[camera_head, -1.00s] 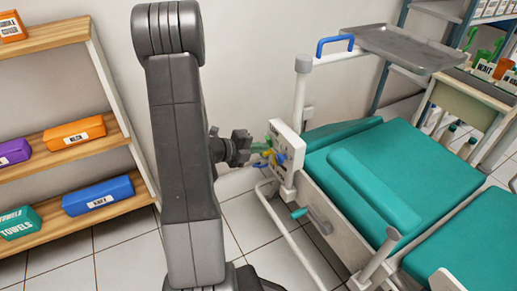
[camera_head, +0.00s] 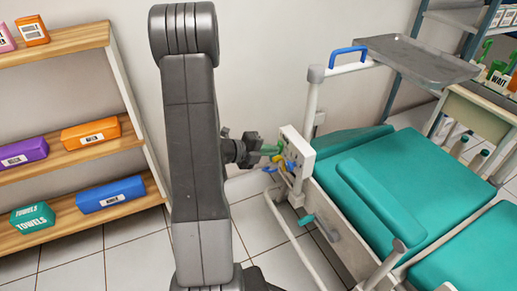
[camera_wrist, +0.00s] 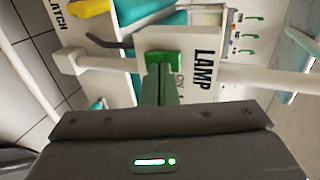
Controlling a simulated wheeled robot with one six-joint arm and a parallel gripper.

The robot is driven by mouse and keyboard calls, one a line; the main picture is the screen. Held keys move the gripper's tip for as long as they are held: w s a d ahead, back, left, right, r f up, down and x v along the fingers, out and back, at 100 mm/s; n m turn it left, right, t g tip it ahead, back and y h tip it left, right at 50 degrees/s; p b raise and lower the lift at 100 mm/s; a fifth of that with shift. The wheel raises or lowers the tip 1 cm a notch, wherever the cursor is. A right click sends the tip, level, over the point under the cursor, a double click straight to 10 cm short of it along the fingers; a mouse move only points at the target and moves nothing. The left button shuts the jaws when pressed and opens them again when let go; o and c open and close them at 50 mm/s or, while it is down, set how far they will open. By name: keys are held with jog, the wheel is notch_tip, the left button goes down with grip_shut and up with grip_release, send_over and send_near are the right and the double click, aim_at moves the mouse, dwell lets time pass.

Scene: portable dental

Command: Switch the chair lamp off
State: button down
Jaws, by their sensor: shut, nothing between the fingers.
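Nothing is between the fingers.
A yellow control (camera_wrist: 92,7) near the word LATCH shows in the wrist view. A metal tray (camera_head: 415,58) stands over the chair (camera_head: 395,185). A wooden shelf (camera_head: 70,155) with coloured boxes is at left. White chair rails (camera_head: 290,235) run below the panel. Tiled floor between is clear.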

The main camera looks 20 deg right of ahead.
jog(key=r+p+v, duration=0.1)
jog(key=p+v, duration=0.4)
jog(key=v, duration=0.8)
jog(key=shift+a, duration=0.2)
jog(key=shift+r, duration=0.1)
